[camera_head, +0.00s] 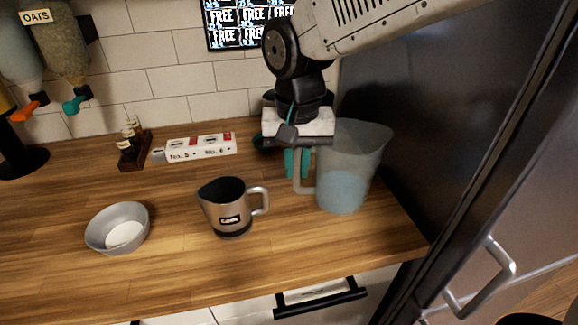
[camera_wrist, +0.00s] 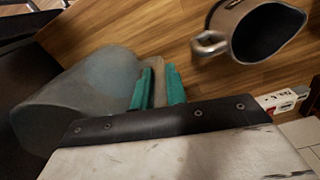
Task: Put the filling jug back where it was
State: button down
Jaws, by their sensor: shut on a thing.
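The filling jug (camera_head: 347,165) is a translucent grey jug with bluish water in its lower part. It is upright at the right end of the wooden counter, close to the dark cabinet side. My gripper (camera_head: 297,163), with teal fingers, is shut on its handle, on the jug's left side. I cannot tell for sure whether the jug's base touches the counter. In the wrist view the jug (camera_wrist: 85,95) lies to the left of the teal fingertips (camera_wrist: 158,85), which close around the handle.
A metal pitcher (camera_head: 228,208) stands left of the jug, its handle toward it. A grey bowl (camera_head: 118,228) with white contents is further left. The counter's front right is clear. A dark fridge-like side (camera_head: 440,110) borders the right.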

jog(key=shift+w+a+f, duration=0.25)
jog(key=shift+w+f, duration=0.4)
jog(key=shift+w, duration=0.05)
jog(key=shift+w+a+f, duration=0.25)
jog(key=shift+w+f, duration=0.4)
jog(key=shift+w, duration=0.1)
jog(key=shift+w+a+f, duration=0.25)
jog(key=shift+w+f, duration=0.4)
jog(key=shift+w, duration=0.05)
jog(key=shift+f, duration=0.15)
jog(key=c, duration=1.4)
grip_release()
notch_tip(320, 180, up, 12)
